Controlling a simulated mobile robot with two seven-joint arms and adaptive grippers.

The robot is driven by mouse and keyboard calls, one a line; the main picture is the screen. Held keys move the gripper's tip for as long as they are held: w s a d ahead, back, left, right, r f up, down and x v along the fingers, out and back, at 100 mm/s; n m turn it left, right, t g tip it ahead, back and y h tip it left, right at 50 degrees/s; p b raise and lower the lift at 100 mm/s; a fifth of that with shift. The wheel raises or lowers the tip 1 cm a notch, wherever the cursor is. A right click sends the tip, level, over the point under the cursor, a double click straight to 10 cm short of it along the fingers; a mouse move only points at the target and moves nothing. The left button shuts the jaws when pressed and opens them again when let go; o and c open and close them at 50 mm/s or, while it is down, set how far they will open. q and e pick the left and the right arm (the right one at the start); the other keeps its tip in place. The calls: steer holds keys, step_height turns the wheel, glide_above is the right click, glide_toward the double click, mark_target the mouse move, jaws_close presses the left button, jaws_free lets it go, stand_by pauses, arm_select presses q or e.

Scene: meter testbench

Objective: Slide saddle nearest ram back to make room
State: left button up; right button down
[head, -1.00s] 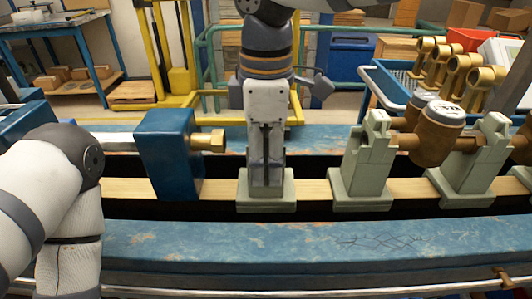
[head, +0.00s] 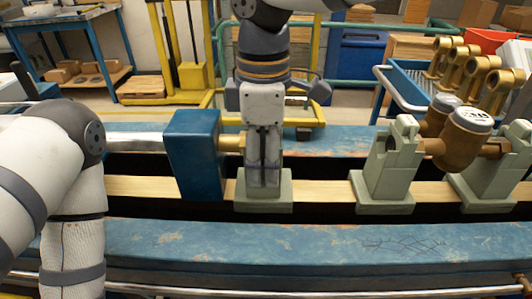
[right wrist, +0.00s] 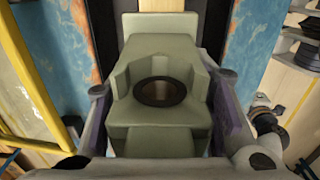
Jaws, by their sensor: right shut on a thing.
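The grey-green saddle nearest the ram (head: 263,204) sits on the pale wooden rail. My right gripper (head: 263,180) reaches down from above and is shut on its upright, hiding most of it. In the right wrist view the saddle (right wrist: 160,125) lies between the two fingers, with a dark round bore in its middle. The blue ram block (head: 193,155) stands just left of the saddle. Its brass nose (head: 231,143) points at the saddle and its tip is hidden behind my gripper. My left arm shows at the left, but its gripper is out of view.
A second saddle (head: 387,175) and a third saddle (head: 487,188) stand to the right, with a brass meter (head: 457,140) between them. The rail (head: 322,188) is clear between the held saddle and the second one. A blue front beam (head: 250,240) runs along the bench.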

steer(key=shift+d, duration=0.1)
steer(key=c, duration=0.7)
jaws_free()
steer(key=shift+s, duration=0.1)
step_height(320, 180, up, 12)
